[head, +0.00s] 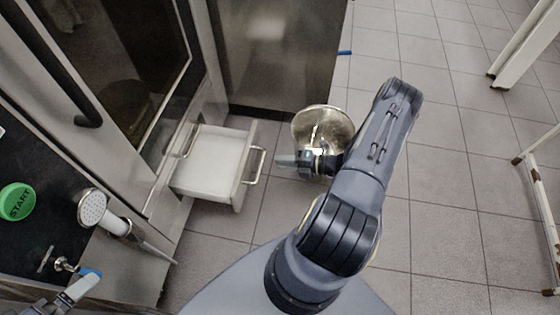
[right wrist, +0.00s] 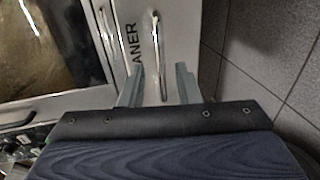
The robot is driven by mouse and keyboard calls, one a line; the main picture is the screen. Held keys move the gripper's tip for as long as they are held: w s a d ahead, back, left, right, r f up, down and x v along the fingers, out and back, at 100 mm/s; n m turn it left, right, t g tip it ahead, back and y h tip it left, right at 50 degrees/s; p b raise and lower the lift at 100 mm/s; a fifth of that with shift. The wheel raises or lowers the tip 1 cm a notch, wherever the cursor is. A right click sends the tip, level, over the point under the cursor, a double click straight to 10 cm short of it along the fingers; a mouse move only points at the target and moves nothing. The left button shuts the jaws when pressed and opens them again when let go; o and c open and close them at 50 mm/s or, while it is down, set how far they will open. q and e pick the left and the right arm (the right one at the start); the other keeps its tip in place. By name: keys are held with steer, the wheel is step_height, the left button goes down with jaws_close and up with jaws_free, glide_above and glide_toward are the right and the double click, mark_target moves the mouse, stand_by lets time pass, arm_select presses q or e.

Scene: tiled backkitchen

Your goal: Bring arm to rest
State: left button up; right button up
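My right arm (head: 345,205) reaches forward and bends back to the left. Its gripper (head: 284,160) is just right of the handle (head: 255,166) of a pulled-out white drawer (head: 216,160). In the right wrist view the two fingers of this gripper (right wrist: 158,88) stand apart with nothing held between them. The drawer handle (right wrist: 157,50) shows beyond them, apart from the fingertips as far as I can see. Part of my left gripper (head: 82,284) shows at the lower left of the head view. Its finger opening is not clear.
A metal bin (head: 323,128) stands on the floor behind my right gripper. A counter with a green START button (head: 16,201) and a shower-like sprayer (head: 100,212) is at left. White frames (head: 525,45) stand at right. The tiled floor (head: 450,160) between is clear.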

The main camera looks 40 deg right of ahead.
stand_by(0.3)
steer(key=w+a+r+n+g+y, duration=0.1)
steer(key=a+r+n+g, duration=0.3)
steer(key=r+n, duration=0.65)
steer(key=a+r+n+g, duration=0.4)
steer(key=a+r+n, duration=0.1)
steer(key=r+n, duration=0.6)
steer(key=s+a+r+n+t+h, duration=0.1)
steer(key=s+a+r+n+h, duration=0.25)
steer(key=s+r+n, duration=0.55)
steer(key=s+a+r+n+h, duration=0.35)
steer(key=s+r+n, duration=0.2)
steer(key=n, duration=0.85)
step_height(320, 180, up, 27)
steer(key=p, duration=2.7)
steer(key=shift+s, duration=0.3)
